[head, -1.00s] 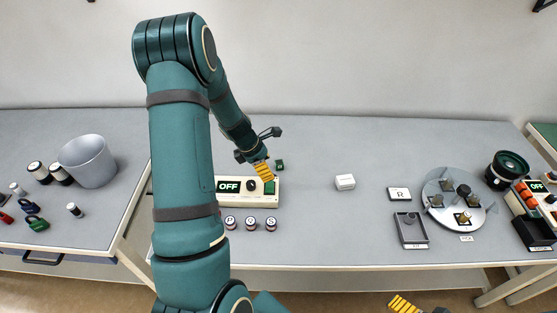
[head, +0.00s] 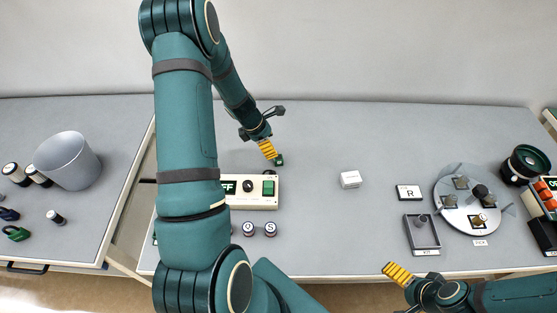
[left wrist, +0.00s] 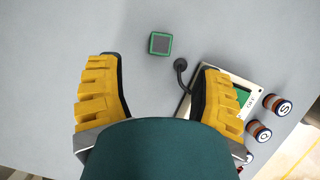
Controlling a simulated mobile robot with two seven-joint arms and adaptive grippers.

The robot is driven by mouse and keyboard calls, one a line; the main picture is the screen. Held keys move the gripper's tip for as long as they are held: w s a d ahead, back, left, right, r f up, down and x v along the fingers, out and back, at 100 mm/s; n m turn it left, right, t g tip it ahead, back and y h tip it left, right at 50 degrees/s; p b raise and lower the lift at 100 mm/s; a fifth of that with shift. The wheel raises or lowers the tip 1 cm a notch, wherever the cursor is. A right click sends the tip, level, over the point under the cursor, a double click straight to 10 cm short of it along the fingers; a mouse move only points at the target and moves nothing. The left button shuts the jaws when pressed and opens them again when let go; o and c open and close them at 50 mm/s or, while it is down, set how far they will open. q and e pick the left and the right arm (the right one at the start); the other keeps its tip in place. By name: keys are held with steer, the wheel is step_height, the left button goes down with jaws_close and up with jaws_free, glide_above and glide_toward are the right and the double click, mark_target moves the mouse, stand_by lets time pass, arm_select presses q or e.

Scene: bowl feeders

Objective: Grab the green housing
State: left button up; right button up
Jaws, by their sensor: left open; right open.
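My left gripper shows open and empty in the left wrist view (left wrist: 158,95). My right gripper (head: 397,273) is near the front edge of the table, far from the housing. I see nothing in it.
A control box (head: 255,200) with an OFF display stands just in front of the housing, with several small labelled cylinders before it. A white box (head: 350,179) stands to the right. A round plate (head: 455,215) and grey tray (head: 432,239) lie farther right. The back middle is clear.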

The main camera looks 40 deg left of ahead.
mark_target(277, 158)
arm_select(q)
steer(key=x, duration=0.4)
steer(key=shift+f, duration=0.1)
steer(key=shift+b+x, duration=0.5)
steer(key=shift+x, duration=2.15)
steer(key=shift+s+a, duration=0.1)
steer(key=shift+s, duration=0.1)
steer(key=c, duration=1.1)
